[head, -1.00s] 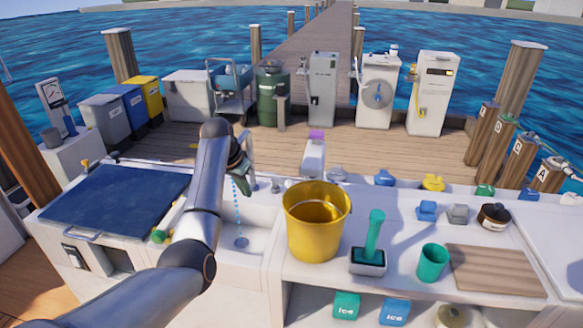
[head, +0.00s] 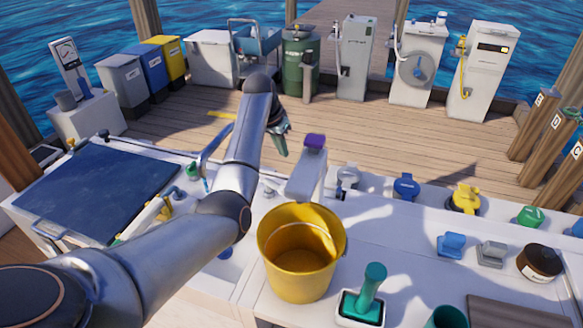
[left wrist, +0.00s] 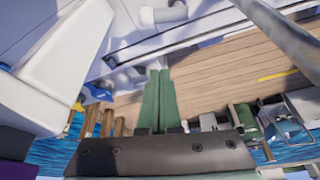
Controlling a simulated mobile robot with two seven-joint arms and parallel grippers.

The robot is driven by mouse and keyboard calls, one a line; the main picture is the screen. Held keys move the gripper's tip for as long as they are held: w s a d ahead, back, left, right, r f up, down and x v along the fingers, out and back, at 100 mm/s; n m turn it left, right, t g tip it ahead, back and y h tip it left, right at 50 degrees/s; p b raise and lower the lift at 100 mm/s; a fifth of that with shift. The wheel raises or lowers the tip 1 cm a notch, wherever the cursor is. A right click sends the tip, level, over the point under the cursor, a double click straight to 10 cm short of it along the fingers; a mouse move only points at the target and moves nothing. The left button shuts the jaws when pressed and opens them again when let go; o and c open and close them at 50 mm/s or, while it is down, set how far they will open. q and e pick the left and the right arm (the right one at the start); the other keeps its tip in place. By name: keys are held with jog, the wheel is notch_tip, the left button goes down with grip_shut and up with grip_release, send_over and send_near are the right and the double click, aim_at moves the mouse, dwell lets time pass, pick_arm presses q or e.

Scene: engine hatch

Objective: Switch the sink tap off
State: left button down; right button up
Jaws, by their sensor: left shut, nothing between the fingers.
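The grey curved sink tap (head: 214,145) rises behind the sink, left of my left forearm. A short blue streak of water (head: 206,185) shows below its spout. My forearm hides most of the basin. A small grey knob (head: 268,192) stands on the counter right of my forearm; I cannot tell whether it is the tap's control. My left gripper (head: 283,147) is shut and empty above the counter's back edge, right of the tap and beside the purple-capped white bottle. Its green fingers (left wrist: 157,90) lie together in the left wrist view. My right gripper is not in view.
The purple-capped bottle (head: 308,172) stands close right of my left gripper. The wooden deck (head: 400,140) behind the counter is clear.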

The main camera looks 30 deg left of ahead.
aim_at(275, 189)
pick_arm(q)
jog(key=shift+w, duration=0.1)
dwell(0.3)
jog(key=b+x, duration=0.2)
jog(key=x, duration=0.8)
jog(key=shift+f+b, duration=0.1)
jog(key=shift+b, duration=0.3)
jog(key=shift+s+p, duration=0.2)
jog(key=shift+p, duration=0.35)
jog(key=shift+s+p, duration=0.4)
jog(key=shift+s, duration=0.15)
jog(key=shift+s+a+f+p, duration=0.1)
jog(key=shift+s+f+p, duration=0.1)
jog(key=shift+s+p, duration=0.75)
